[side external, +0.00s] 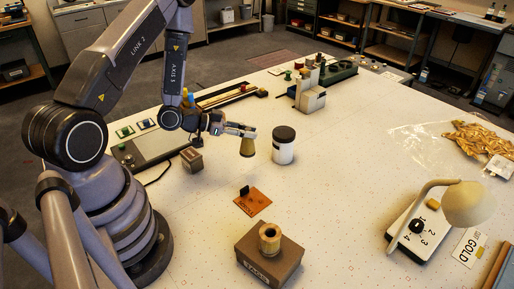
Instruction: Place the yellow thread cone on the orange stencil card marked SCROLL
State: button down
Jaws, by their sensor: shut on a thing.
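My gripper (248,132) is shut on the yellow thread cone (247,149), which looks dull yellow-tan. The cone hangs below the fingers, just left of a white canister. Whether its base is clear of the table is hard to tell from this angle. The orange stencil card (258,202) lies flat on the white table, nearer the camera than the cone and almost straight below it in the picture. Dark lettering shows on the card, too small to read surely. A small black block (244,190) stands at its upper left edge.
The white canister (283,150) with a black lid stands close right of the cone. A brown box (270,262) with a tan spool (269,236) on it stands in front of the card. A small box (191,160) stands left. A lamp (465,203) is far right. The table's middle right is clear.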

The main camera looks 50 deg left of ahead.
jog(key=s+d+f+m+g+h, duration=0.1)
jog(key=s+d+m+g+h, duration=0.25)
jog(key=d, duration=0.35)
jog(key=m+h, duration=0.1)
send_over(253, 201)
jog(key=shift+f, duration=4.1)
jog(key=shift+f, duration=0.15)
jog(key=c, duration=1.1)
grip_release()
jog(key=shift+o, duration=0.2)
